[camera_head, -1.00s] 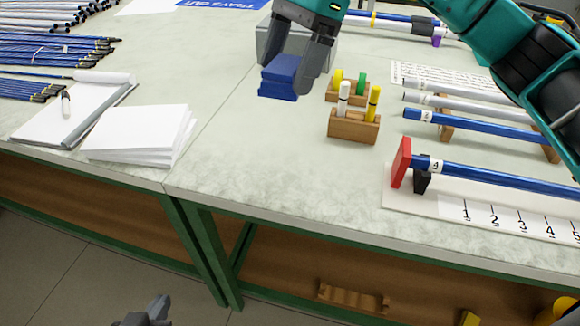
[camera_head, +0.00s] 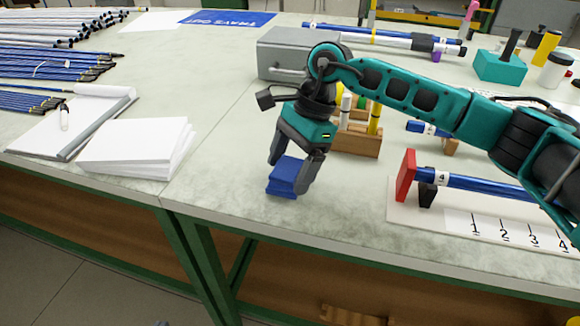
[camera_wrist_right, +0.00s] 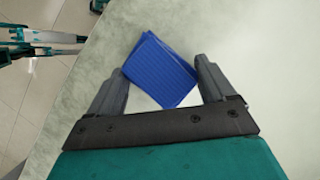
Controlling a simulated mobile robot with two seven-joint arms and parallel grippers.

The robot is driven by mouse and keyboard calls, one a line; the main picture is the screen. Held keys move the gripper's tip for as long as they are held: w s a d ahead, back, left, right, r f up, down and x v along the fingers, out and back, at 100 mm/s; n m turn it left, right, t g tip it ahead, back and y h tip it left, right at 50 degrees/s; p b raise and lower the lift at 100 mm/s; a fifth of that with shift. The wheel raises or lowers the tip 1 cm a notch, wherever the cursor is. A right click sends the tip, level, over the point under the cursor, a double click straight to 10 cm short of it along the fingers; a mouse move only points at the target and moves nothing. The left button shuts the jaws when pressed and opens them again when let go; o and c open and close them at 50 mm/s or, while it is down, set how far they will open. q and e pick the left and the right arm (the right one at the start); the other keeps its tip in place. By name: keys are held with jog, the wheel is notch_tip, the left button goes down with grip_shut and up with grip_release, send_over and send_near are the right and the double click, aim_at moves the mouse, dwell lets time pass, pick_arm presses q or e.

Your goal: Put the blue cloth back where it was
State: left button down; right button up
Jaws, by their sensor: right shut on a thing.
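The blue cloth (camera_head: 284,177) is a small folded pad near the front of the table, left of the wooden marker holder. My right gripper (camera_head: 292,172) is shut on it from above, with a finger on either side. The cloth also shows between the fingers in the right wrist view (camera_wrist_right: 161,72). It is at or just above the table top; I cannot tell whether it touches. My left gripper cannot be made out; only a small grey tip shows at the bottom edge of the head view.
A grey metal box (camera_head: 284,53) stands behind my right gripper. The marker holder (camera_head: 357,141) and a board with a red stop (camera_head: 405,176) and blue rod are to the right. White paper (camera_head: 135,146) lies left. The table between paper and cloth is clear.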

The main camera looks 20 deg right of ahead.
jog(key=shift+f, duration=0.15)
jog(key=shift+f, duration=0.1)
jog(key=o, duration=0.8)
jog(key=shift+r, duration=0.35)
jog(key=p+v, duration=0.1)
jog(key=v, duration=1)
jog(key=shift+d+r+p, duration=0.2)
jog(key=shift+r+p, duration=0.1)
